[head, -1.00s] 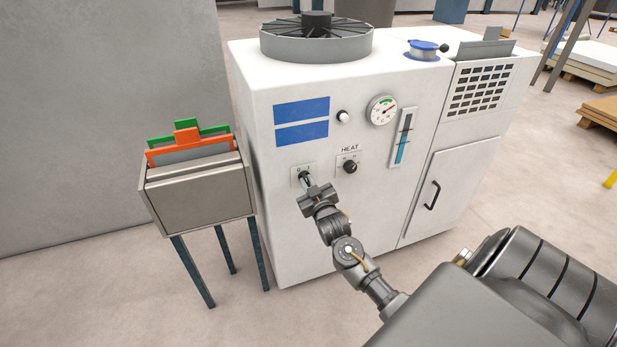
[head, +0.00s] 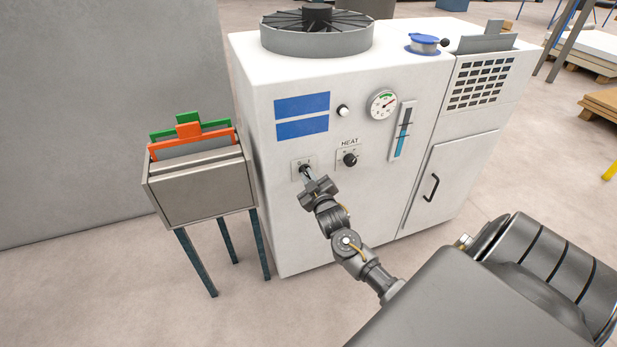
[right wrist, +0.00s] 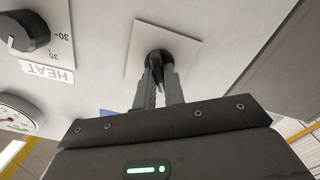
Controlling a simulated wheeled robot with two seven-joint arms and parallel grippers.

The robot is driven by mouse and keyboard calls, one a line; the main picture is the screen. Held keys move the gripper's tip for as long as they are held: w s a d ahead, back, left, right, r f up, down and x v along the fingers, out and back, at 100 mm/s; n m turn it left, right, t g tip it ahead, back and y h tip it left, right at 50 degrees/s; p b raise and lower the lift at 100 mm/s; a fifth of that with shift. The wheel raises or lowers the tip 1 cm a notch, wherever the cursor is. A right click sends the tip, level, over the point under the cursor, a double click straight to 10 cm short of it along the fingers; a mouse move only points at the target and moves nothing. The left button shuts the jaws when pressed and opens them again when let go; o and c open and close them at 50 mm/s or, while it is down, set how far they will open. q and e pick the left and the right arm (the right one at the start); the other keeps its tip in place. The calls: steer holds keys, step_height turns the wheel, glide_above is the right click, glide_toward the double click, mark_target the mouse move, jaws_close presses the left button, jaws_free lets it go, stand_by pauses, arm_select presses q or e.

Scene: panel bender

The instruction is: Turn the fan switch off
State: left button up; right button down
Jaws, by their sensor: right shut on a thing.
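The fan switch is a small black knob (right wrist: 158,62) on a pale square plate (right wrist: 180,45) on the front of the white cabinet. In the head view the plate (head: 296,164) is left of the HEAT dial, and the gripper covers most of the knob. My right gripper (head: 307,174) reaches it from below. In the right wrist view its two fingers (right wrist: 158,80) are closed on either side of the knob. The knob's exact pointing direction is hidden by the fingers. A round fan (head: 317,38) sits on top of the cabinet. My left gripper is not in view.
The HEAT dial (head: 350,160) is close to the right of the switch, with a white button (head: 342,110), gauge (head: 382,104) and level tube (head: 403,133) above it. A grey bin (head: 203,187) on legs holding orange and green panels stands left of the cabinet.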

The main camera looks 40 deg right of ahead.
steer(key=c, duration=1.5)
jaws_free()
steer(key=v, duration=1)
steer(key=shift+s+a, duration=0.2)
steer(key=shift+s, duration=0.15)
